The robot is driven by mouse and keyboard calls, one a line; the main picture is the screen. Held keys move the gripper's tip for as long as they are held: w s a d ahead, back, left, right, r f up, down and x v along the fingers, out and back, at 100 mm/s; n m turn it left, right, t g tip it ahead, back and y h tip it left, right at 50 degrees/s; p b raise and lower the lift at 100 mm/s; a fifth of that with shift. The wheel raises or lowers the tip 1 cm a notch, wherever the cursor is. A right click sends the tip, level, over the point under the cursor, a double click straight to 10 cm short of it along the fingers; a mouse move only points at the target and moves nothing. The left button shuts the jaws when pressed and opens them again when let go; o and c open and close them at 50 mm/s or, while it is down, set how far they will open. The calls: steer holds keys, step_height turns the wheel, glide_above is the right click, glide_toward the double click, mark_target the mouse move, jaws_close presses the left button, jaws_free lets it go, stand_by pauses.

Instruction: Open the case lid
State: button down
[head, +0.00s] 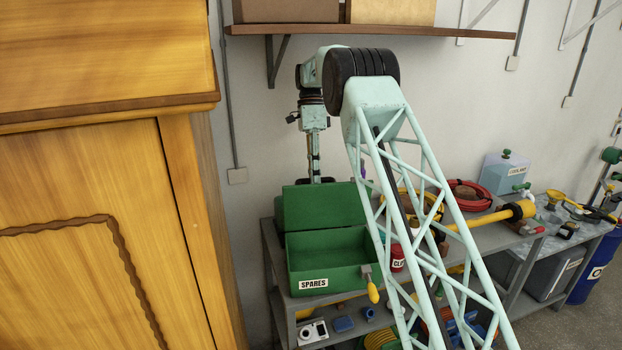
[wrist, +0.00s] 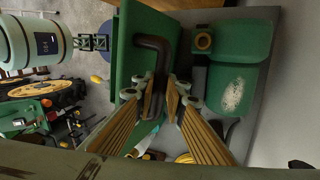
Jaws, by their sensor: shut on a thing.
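The green case (head: 330,268) with a SPARES label sits on the grey bench. Its lid (head: 322,206) stands raised along the back edge, with the inside of the case exposed. My gripper is behind the lid in the head view, its fingers mostly hidden. In the wrist view, my gripper (wrist: 167,92) is closed around a dark bent handle (wrist: 152,42) beside a green panel (wrist: 131,62), which looks like the lid. What the case holds is hard to make out.
A wall shelf (head: 400,31) hangs above my arm. A tall wooden cabinet (head: 90,180) fills the left. Right of the case stand a red can (head: 397,257), a red hose coil (head: 468,194) and a pale blue coolant container (head: 503,174). A yellow-handled tool (head: 373,291) hangs by the case front.

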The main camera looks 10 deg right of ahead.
steer(key=shift+w+a+f, duration=0.1)
steer(key=shift+f, duration=0.15)
steer(key=c, duration=2.6)
jaws_free()
steer(key=shift+w+f, duration=0.1)
steer(key=shift+w, duration=0.05)
steer(key=shift+c, duration=0.2)
steer(key=shift+o, duration=0.2)
steer(key=shift+r, duration=0.3)
steer(key=v, duration=0.7)
steer(key=shift+r, duration=0.1)
